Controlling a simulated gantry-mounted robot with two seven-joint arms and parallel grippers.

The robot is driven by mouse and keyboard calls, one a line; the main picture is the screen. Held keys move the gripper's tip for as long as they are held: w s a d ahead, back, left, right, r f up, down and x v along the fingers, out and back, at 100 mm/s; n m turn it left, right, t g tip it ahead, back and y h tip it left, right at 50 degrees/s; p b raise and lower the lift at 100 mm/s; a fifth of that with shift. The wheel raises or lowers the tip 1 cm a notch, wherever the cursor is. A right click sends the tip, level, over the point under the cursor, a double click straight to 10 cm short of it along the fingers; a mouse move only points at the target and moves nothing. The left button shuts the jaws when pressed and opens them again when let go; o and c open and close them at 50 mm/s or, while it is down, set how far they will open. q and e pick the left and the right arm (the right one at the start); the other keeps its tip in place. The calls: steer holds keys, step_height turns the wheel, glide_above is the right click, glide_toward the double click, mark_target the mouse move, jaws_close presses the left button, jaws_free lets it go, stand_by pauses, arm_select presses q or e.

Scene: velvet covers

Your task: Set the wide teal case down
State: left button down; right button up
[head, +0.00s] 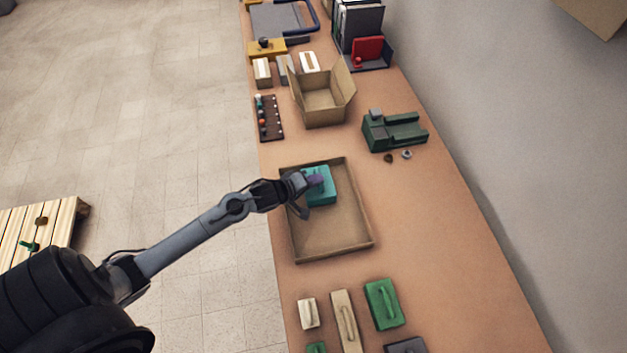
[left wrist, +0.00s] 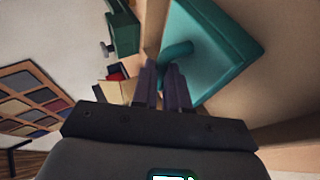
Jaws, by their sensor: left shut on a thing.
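The wide teal case (head: 326,194) is at the upper part of the shallow brown tray (head: 345,235) in the head view. It looks to be in or just over the tray; I cannot tell whether it touches the bottom. My left gripper (head: 315,181) is shut on the case's handle from above. In the left wrist view the teal case (left wrist: 222,50) fills the upper right, and its handle (left wrist: 178,49) meets the fingers of my left gripper (left wrist: 163,82). The gripper hides part of the case in the head view. My right gripper is not in view.
An open cardboard box (head: 322,100) and a green fixture (head: 395,132) stand beyond the tray. A green case (head: 383,304), a long beige case (head: 345,322) and a small cream case (head: 308,313) lie nearer. The table right of the tray is clear.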

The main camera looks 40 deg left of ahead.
arm_select(q)
steer(key=c, duration=1.6)
jaws_free()
steer(key=shift+f, duration=0.15)
steer(key=o, duration=0.5)
steer(key=shift+c, duration=0.2)
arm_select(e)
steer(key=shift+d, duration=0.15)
